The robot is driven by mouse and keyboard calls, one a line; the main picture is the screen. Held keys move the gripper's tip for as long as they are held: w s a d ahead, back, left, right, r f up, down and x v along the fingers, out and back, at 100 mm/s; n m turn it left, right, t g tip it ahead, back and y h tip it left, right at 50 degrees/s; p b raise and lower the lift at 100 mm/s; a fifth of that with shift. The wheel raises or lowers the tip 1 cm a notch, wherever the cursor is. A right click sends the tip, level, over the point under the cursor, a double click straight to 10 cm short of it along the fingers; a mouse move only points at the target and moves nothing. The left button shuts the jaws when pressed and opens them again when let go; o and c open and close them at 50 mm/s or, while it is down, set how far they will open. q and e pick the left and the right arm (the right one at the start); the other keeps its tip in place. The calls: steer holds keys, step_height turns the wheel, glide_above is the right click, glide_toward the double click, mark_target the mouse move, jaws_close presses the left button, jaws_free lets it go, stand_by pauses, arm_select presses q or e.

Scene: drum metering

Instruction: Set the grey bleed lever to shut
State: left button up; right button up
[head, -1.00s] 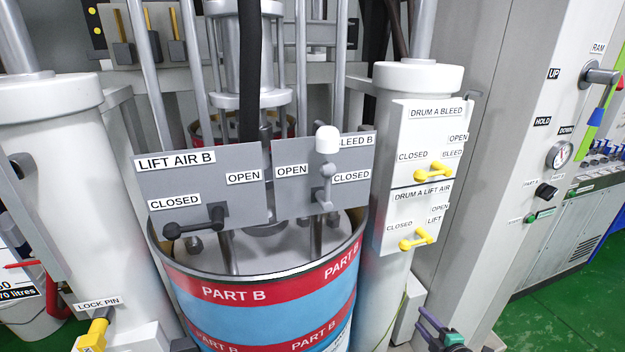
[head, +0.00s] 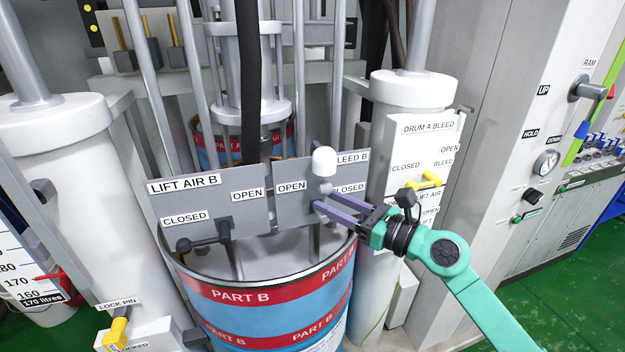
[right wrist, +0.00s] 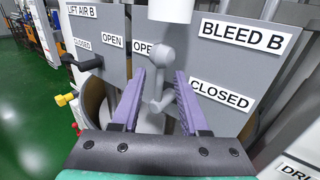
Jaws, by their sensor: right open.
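The grey bleed lever (head: 326,187) is on the grey BLEED B panel (head: 287,205), below a white cap (head: 324,161). My right gripper (head: 320,199) is open at the panel. In the wrist view its purple fingers (right wrist: 160,75) are on either side of the lever; contact cannot be told. My left gripper is out of view.
The LIFT AIR B panel (head: 212,210) with a black lever (head: 204,240) is to the left. A PART B drum (head: 265,305) stands below. The white column at the right carries the DRUM A BLEED plate (head: 415,150) and a yellow lever (head: 426,180), close to my right arm.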

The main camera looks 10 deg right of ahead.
steer(key=p+x, duration=0.1)
steer(key=x, duration=0.4)
steer(key=shift+r, duration=0.15)
steer(key=shift+w+a, duration=0.1)
steer(key=shift+w, duration=0.1)
steer(key=shift+s, duration=0.1)
jaws_close()
stand_by(0.8)
